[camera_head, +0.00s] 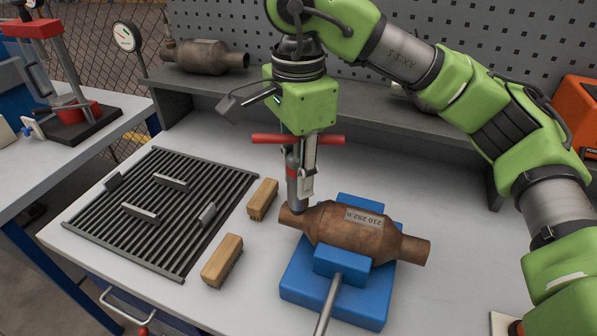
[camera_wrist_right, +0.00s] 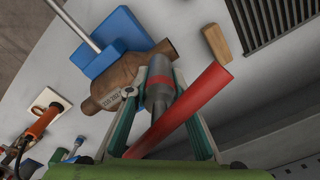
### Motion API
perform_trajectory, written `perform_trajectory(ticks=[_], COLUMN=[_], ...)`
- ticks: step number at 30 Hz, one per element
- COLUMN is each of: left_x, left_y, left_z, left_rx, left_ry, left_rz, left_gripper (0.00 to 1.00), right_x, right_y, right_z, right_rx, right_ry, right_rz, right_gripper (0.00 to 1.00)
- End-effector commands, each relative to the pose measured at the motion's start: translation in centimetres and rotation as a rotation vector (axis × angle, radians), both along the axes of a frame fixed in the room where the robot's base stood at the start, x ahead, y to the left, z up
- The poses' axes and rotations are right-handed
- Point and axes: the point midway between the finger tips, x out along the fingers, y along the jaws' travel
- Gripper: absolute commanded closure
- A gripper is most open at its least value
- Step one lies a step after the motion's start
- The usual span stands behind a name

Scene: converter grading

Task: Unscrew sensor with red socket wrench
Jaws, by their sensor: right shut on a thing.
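The socket wrench (camera_head: 297,183) has a grey shaft with a red band and a red cross handle (camera_head: 268,139). My right gripper (camera_head: 300,165) is shut on the wrench and holds it upright over the left end of the rusty converter (camera_head: 345,228). The wrench's lower end meets the converter's left neck; the sensor is hidden there. The converter lies in a blue clamp fixture (camera_head: 335,302). In the right wrist view the wrench (camera_wrist_right: 160,88) sits between the fingers, its red handle (camera_wrist_right: 185,112) crossing the picture. My left gripper is not in view.
Two wooden blocks (camera_head: 222,260) (camera_head: 263,199) lie left of the fixture. A slatted grey rack (camera_head: 150,235) with small metal pieces is further left. Another converter (camera_head: 205,56) rests on the back shelf (camera_head: 400,125). A metal rod (camera_head: 328,303) sticks out of the fixture's front.

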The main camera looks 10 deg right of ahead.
Motion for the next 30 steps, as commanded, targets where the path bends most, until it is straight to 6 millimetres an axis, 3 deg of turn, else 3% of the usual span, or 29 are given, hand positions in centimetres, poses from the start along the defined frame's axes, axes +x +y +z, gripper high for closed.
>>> perform_trajectory(ticks=[14, 24, 30], left_x=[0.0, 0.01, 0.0], left_y=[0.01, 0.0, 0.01], left_z=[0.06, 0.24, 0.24], left_rx=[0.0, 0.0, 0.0], left_ry=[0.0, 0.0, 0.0], left_rz=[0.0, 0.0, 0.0], left_gripper=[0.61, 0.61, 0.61], right_x=[0.01, 0.03, 0.03], right_y=[-0.01, 0.01, 0.02], right_z=[0.07, 0.07, 0.05], right_rx=[0.0, 0.001, 0.0], right_ry=[-0.001, -0.001, 0.0], right_rz=[0.096, 0.49, 0.563], right_gripper=[1.0, 1.0, 1.0])
